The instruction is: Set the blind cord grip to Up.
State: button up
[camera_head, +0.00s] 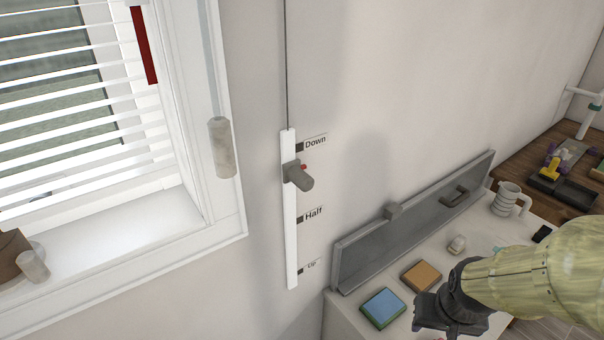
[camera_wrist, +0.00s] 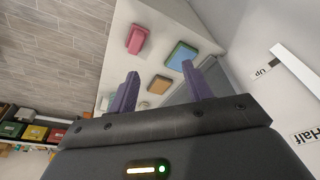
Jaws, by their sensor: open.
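The blind cord grip (camera_head: 299,176) is a grey-brown knob on a white vertical rail (camera_head: 291,240) on the wall. It sits between the Down label (camera_head: 315,142) and the Half label (camera_head: 313,213), nearer Down. The Up label (camera_head: 311,266) is near the rail's lower end. My gripper (camera_wrist: 159,90) is open and empty in the wrist view, its purple fingers apart. In the head view it is at the lower right, above the white cabinet and away from the rail. The rail's end and the Up label (camera_wrist: 262,72) show at right in the wrist view; the grip does not.
The white cabinet top holds a blue-green box (camera_head: 383,307), an orange box (camera_head: 421,276), a mug (camera_head: 508,199) and a long grey panel (camera_head: 415,222) against the wall. A window with blinds (camera_head: 75,110) is at left, with a hanging grey cylinder (camera_head: 221,147). Wall right of the labels is bare.

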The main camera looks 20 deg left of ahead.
jog(key=w+a+r+n, duration=0.3)
jog(key=w+a+r, duration=0.4)
jog(key=r, duration=0.1)
jog(key=n+t+y+b, duration=0.1)
jog(key=n+t, duration=0.1)
jog(key=n, duration=0.4)
send_near(302, 176)
jog(key=w+d+f, duration=0.1)
jog(key=d+f, duration=0.2)
jog(key=d, duration=0.3)
jog(key=s+a+r+n, duration=0.1)
jog(key=s+a+r, duration=0.3)
jog(key=r, duration=0.5)
jog(key=shift+s+a+r+n+t+y, duration=0.2)
jog(key=shift+s+r+n+t+y, duration=0.1)
jog(key=shift+f, duration=0.1)
jog(key=p+x, duration=0.1)
jog(key=x, duration=1.6)
jog(key=shift+a+f, duration=0.1)
grip_shut()
